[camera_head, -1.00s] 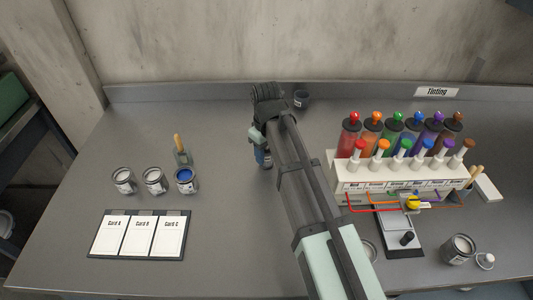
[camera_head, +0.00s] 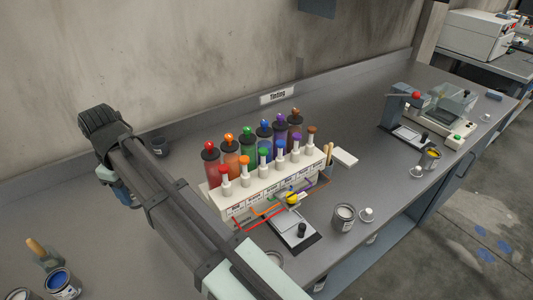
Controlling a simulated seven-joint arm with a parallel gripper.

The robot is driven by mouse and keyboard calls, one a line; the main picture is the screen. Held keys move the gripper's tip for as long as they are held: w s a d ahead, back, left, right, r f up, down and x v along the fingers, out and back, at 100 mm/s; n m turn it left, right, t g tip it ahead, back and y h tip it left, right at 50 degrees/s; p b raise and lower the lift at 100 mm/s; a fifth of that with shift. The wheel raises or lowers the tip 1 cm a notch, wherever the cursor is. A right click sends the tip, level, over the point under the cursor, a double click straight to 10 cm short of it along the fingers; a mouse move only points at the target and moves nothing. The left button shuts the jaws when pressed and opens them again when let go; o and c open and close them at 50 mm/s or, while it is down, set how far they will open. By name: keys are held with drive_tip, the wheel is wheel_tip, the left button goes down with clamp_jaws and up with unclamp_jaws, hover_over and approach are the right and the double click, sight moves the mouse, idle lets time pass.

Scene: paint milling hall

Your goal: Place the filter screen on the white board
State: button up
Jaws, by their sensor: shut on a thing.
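I cannot make out a filter screen in this view. A small white slab (camera_head: 345,158) lies flat on the bench at the right end of the tinting rack; I cannot tell whether it is the white board. My arm reaches from the bottom middle up to the left, over the bench. Its far end is at the left, near a small dark cup. My gripper's fingers are hidden beyond the arm, so what they hold does not show.
The tinting rack (camera_head: 265,190) holds several coloured bottles. In front are a small scale (camera_head: 293,228) and an open can (camera_head: 343,216). Bench machines (camera_head: 445,112) stand farther right. A blue paint can (camera_head: 62,283) is at lower left. The bench between rack and machines is mostly clear.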

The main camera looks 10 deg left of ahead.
drive_tip(key=w+d+r+m, duration=0.2)
drive_tip(key=w+d, duration=1.4)
drive_tip(key=w, duration=0.3)
drive_tip(key=w+d+r+m, duration=0.1)
drive_tip(key=w+d+r, duration=0.2)
drive_tip(key=w+d, duration=1.4)
drive_tip(key=d+f+m, duration=0.2)
drive_tip(key=d+m, duration=0.1)
drive_tip(key=d, duration=0.7)
drive_tip(key=d+f+m, duration=0.2)
drive_tip(key=d+m, duration=0.1)
drive_tip(key=d, duration=0.7)
drive_tip(key=s+d+f+m, duration=0.3)
drive_tip(key=s+m, duration=0.1)
drive_tip(key=s, duration=0.2)
drive_tip(key=s+d+f+m, duration=0.3)
drive_tip(key=s+d+m, duration=0.1)
drive_tip(key=s, duration=0.3)
wheel_tip(320, 180, up, 7)
drive_tip(key=n, duration=0.1)
hover_over(343, 155)
drive_tip(key=shift+n, duration=0.3)
drive_tip(key=shift+s+d+f, duration=0.1)
drive_tip(key=shift+f, duration=4.85)
